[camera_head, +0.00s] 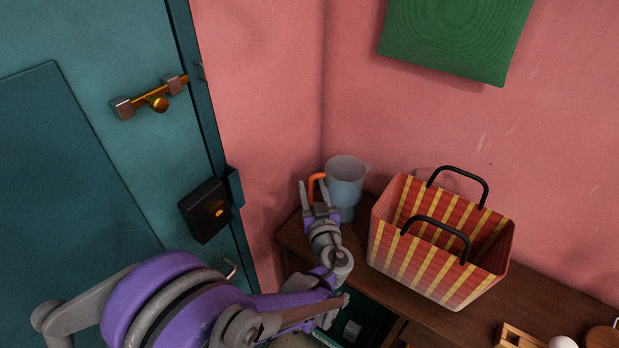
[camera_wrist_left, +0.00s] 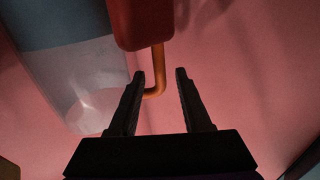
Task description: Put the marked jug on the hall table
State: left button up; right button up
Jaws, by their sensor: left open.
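A jug (camera_head: 346,180), pale and clear above and bluish below, appears at the back left corner of the brown wooden table (camera_head: 545,303); its base is partly hidden by my arm. Its orange handle (camera_head: 316,186) faces left. My left gripper (camera_head: 315,194) is open at the handle. In the left wrist view the jug (camera_wrist_left: 75,75) fills the left side, and the handle (camera_wrist_left: 158,72) shows between my open fingertips (camera_wrist_left: 160,78). I cannot tell whether the fingers touch it. I see no clear mark on the jug. My right gripper is out of view.
A red and yellow striped basket (camera_head: 425,262) with black handles stands on the table right of the jug. A wooden holder (camera_head: 515,337) and a white round thing (camera_head: 563,342) are at the lower right. Pink walls (camera_head: 270,90) rise behind; a teal door (camera_head: 90,160) is left.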

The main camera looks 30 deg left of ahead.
pick_arm(q)
jog(key=v, duration=0.7)
jog(key=s+a+f+g, duration=0.1)
jog(key=s+a+f+g+h, duration=0.1)
jog(key=s, duration=0.1)
jog(key=s+a+f+m+g, duration=0.1)
jog(key=g, duration=0.1)
jog(key=shift+s+f, duration=0.2)
jog(key=shift+s, duration=0.05)
jog(key=s+d+f+m+g+h, duration=0.2)
jog(key=s+d+f+m+h, duration=0.1)
jog(key=s+d+h, duration=0.2)
jog(key=s+d+f+m+g+h, duration=0.2)
jog(key=s+d+f+m+h, duration=0.1)
jog(key=s, duration=0.7)
jog(key=d+m+h, duration=0.1)
jog(key=d+h, duration=0.1)
jog(key=shift+g+h, duration=0.3)
jog(key=shift+g, duration=0.1)
jog(key=shift+s, duration=0.1)
